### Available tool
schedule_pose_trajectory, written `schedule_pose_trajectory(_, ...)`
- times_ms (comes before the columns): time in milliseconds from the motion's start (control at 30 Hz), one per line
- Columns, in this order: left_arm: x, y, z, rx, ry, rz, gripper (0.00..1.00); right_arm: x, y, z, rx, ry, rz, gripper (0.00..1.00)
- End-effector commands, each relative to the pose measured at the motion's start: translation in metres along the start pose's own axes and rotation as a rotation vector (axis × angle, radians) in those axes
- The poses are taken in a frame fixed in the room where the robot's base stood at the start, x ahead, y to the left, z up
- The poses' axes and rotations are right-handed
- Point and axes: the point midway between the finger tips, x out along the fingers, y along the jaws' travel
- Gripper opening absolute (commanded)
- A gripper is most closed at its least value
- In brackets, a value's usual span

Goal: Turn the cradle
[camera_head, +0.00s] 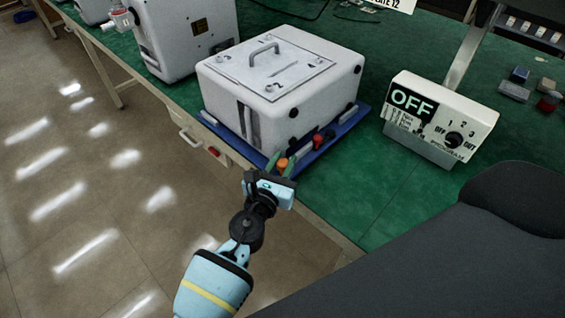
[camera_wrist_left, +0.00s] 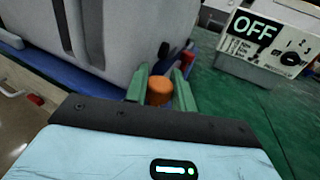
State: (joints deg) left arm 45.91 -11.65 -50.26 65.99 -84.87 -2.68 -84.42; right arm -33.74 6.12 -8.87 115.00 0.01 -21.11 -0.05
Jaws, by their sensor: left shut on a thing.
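The cradle (camera_head: 350,124) is a blue base on the green table, and a white box-shaped canister pump (camera_head: 280,75) with a handled lid sits on it. My left gripper (camera_head: 281,164) is at the cradle's near corner, shut on an orange knob (camera_head: 282,162). In the left wrist view the orange knob (camera_wrist_left: 160,90) stands between the green fingers, close to the blue cradle edge (camera_wrist_left: 185,122). A red part (camera_head: 317,142) and a black part sit beside it on the cradle. My right gripper is not in view.
A white switch box (camera_head: 438,118) reading OFF, with a dial, stands to the right. Another white machine (camera_head: 187,35) is at the back left. Small blocks (camera_head: 515,90) lie at the far right. A drawer handle (camera_head: 190,137) is below the table's edge.

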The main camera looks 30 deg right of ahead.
Motion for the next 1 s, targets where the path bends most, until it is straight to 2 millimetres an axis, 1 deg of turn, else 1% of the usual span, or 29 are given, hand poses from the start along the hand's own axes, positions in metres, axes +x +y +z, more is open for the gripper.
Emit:
schedule_pose_trajectory(33, 0.0008, -0.0005, 0.0028, 0.001, -0.003, 0.005, 0.00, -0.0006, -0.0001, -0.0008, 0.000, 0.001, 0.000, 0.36)
schedule_pose_trajectory(733, 0.0008, -0.0033, 0.0031, 0.000, -0.004, 0.023, 0.00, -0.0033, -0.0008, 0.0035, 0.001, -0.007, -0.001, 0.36)
schedule_pose_trajectory(767, 0.0008, -0.0034, 0.0031, 0.000, -0.005, 0.023, 0.28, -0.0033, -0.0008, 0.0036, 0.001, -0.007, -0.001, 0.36)
schedule_pose_trajectory(900, 0.0006, -0.0026, 0.0026, 0.000, -0.004, 0.024, 0.46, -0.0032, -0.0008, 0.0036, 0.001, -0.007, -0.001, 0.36)
schedule_pose_trajectory(1000, 0.0003, -0.0017, 0.0020, 0.000, -0.003, 0.026, 0.47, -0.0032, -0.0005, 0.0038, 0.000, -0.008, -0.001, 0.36)
